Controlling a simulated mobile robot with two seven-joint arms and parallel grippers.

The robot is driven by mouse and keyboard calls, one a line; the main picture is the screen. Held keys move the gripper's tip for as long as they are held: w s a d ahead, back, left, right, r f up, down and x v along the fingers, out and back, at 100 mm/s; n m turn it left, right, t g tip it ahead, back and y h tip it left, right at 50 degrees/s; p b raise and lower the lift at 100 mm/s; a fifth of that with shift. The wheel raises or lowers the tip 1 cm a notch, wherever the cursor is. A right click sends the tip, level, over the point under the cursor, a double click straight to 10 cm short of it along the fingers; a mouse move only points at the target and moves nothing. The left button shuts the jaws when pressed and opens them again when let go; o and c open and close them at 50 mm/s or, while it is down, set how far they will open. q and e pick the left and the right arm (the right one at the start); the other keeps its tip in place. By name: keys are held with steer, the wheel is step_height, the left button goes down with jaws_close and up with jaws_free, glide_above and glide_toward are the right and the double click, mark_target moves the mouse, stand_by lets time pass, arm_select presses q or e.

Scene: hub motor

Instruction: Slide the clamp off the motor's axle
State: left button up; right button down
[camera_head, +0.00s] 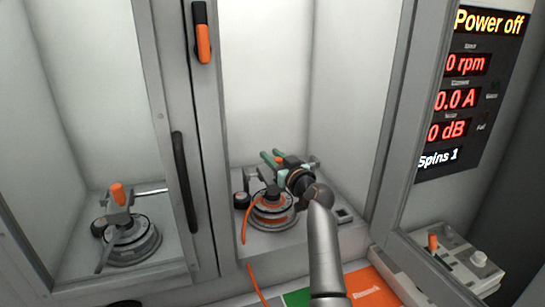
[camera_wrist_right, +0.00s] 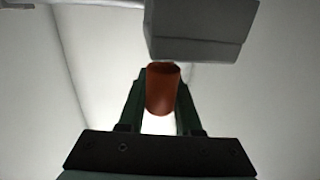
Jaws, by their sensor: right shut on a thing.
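The hub motor (camera_head: 270,215) is a dark disc with orange markings, sitting in the right-hand bay in the head view. My right gripper (camera_head: 271,157) is above it, its green fingers pointing left and back. In the wrist view the fingers (camera_wrist_right: 160,85) are shut around an orange cylindrical handle (camera_wrist_right: 162,95). A grey block (camera_wrist_right: 200,30), apparently the clamp's body, is just above the handle there. In the head view my arm and gripper hide most of the clamp, so I cannot tell whether it is still around the axle. My left gripper is not in view.
A similar motor (camera_head: 133,243) with an orange-handled clamp (camera_head: 118,195) stands in the left bay. A frame post with a black handle (camera_head: 184,180) divides the bays. An orange cable (camera_head: 245,220) runs down the front. The panel (camera_head: 468,95) at right reads "Power off", 0 rpm.

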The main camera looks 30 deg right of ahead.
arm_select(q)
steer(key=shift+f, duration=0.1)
arm_select(e)
steer(key=shift+d, duration=0.1)
stand_by(0.7)
steer(key=shift+s+d+f+b, duration=0.1)
steer(key=shift+d+f+b, duration=0.05)
steer(key=shift+d+b, duration=0.2)
arm_select(q)
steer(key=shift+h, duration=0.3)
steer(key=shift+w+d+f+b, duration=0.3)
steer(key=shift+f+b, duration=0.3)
steer(key=shift+b, duration=0.25)
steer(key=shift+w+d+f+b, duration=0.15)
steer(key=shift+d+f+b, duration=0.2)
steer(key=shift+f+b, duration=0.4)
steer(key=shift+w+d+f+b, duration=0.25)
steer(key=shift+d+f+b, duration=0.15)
steer(key=shift+b, duration=0.6)
arm_select(e)
steer(key=s+d, duration=0.2)
steer(key=d, duration=0.8)
steer(key=shift+s+d+r, duration=0.2)
steer(key=shift+s+d, duration=0.1)
steer(key=shift+d, duration=0.05)
